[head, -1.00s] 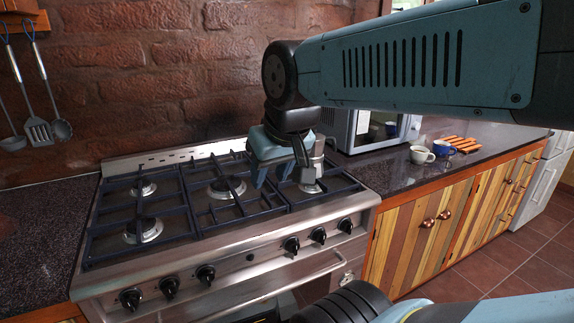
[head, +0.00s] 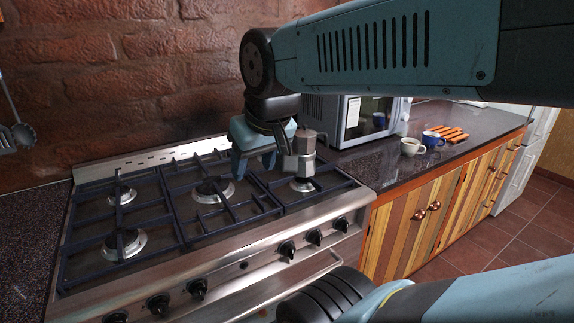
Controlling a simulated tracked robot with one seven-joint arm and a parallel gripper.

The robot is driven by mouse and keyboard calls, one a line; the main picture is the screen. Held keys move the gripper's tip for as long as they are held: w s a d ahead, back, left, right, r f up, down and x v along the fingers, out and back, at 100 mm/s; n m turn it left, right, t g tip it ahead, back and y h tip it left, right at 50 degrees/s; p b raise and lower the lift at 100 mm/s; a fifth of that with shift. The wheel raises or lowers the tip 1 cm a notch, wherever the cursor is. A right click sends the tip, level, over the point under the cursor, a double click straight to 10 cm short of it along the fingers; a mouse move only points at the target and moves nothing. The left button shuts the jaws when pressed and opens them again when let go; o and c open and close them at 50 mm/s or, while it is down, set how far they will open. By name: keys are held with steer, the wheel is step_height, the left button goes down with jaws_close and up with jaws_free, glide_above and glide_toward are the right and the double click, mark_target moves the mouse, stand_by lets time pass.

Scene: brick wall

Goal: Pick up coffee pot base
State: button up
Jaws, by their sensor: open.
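The coffee pot is a small metal moka pot standing on the right burner of the gas stove. Its base (head: 300,167) is the lower part, below the narrower upper body (head: 306,142). My gripper (head: 254,166) is over the stove just left of the pot, fingers pointing down. It is open and nothing shows between its fingers. The gripper's right finger overlaps the pot's left side in the picture; I cannot tell whether they touch.
The stove (head: 330,213) has dark raised grates and front knobs. A microwave (head: 362,120) stands behind the pot to the right. A white cup (head: 411,147), a blue mug (head: 432,139) and orange sticks (head: 449,134) are on the dark counter farther right.

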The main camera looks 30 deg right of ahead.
steer(key=o, duration=0.8)
steer(key=w+d+f+n+g+h, duration=0.1)
steer(key=d+f, duration=0.1)
steer(key=w+d+f+n+g+h, duration=0.1)
steer(key=w+d+f+g, duration=0.1)
steer(key=d, duration=0.1)
steer(key=w+d+f+n+g+h, duration=0.1)
steer(key=d+f, duration=0.1)
steer(key=f, duration=0.1)
steer(key=shift+w+d+h, duration=0.15)
steer(key=shift+d+h, duration=0.15)
steer(key=shift+d, duration=0.05)
steer(key=n+h, duration=1.4)
steer(key=n, duration=0.2)
glide_toward(304, 162)
steer(key=w+r, duration=0.1)
steer(key=shift+t, duration=0.4)
steer(key=d, duration=0.2)
steer(key=w+d, duration=0.1)
steer(key=d, duration=0.5)
steer(key=shift+w+r, duration=0.2)
steer(key=shift+w, duration=0.1)
steer(key=shift+w+d, duration=0.2)
steer(key=shift+d, duration=0.65)
steer(key=shift+w+d, duration=0.15)
steer(key=shift+d, duration=0.7)
steer(key=shift+w+d, duration=0.2)
steer(key=shift+d, duration=0.7)
